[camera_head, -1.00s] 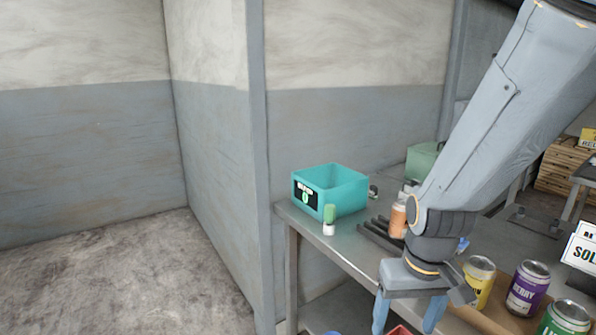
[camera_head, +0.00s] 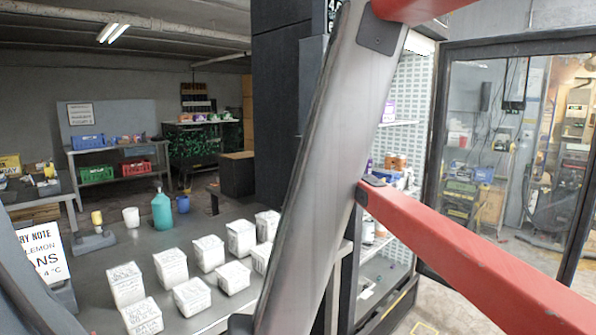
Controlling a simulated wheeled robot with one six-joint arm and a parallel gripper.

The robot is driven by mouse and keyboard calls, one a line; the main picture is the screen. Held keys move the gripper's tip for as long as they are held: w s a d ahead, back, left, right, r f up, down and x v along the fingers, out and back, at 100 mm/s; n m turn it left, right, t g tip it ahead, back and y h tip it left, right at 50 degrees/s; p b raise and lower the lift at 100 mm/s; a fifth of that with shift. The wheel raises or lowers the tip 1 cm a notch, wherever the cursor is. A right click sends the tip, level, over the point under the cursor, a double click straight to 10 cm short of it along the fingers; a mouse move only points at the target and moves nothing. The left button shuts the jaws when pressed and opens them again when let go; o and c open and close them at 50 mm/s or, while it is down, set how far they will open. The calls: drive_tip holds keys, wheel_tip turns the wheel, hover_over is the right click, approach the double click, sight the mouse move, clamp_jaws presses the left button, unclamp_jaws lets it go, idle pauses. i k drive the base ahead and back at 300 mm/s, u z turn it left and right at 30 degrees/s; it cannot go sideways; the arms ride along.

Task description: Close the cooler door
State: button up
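The cooler (camera_head: 402,130) stands right of centre in the head view, with a pale perforated inner wall and stocked shelves. Its front is uncovered there. A black-framed glass door (camera_head: 437,150) stands at the right, swung away from the shelves and open. Its hinge and lower right part are not clear. A large grey slanted bar (camera_head: 330,150) and two red bars (camera_head: 460,250) cross close in front and hide part of the cooler and door. I cannot tell what these bars belong to. My gripper is not in view.
A grey table with several white cartons (camera_head: 208,252) and a teal bottle (camera_head: 162,211) fills the lower left. A sign (camera_head: 42,262) stands at its left end. A shelf with crates (camera_head: 97,173) stands behind. Some floor (camera_head: 410,320) shows below the cooler.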

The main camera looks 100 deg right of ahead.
sight(580, 40)
drive_tip(key=z, duration=0.05)
drive_tip(key=k, duration=1.2)
drive_tip(key=z, duration=5.5)
drive_tip(key=i, duration=5.5)
drive_tip(key=u, duration=0.25)
